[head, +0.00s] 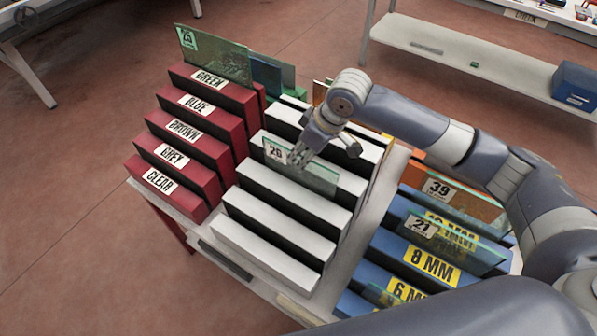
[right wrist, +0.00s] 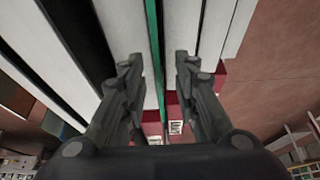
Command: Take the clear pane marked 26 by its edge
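The clear pane, whose white tag seems to read 26 (head: 322,180), stands on edge in a slot of the white rack (head: 262,243) in the head view. My right gripper (head: 298,158) is at the top edge of this pane, beside its tag. In the right wrist view the pane's thin green edge (right wrist: 154,40) runs between the two open fingers of my right gripper (right wrist: 158,62), with a gap on either side. How deep the fingers reach past the edge is hard to tell. My left gripper is not in view.
A red rack (head: 190,128) labelled GREEN, BLUE, BROWN, GREY and CLEAR stands left, with a green pane (head: 225,58) at its back. A blue rack (head: 395,243) with panes tagged 39 (head: 470,200) and 21 (head: 460,247) stands right. A shelf (head: 450,45) with a blue bin (head: 575,85) is behind.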

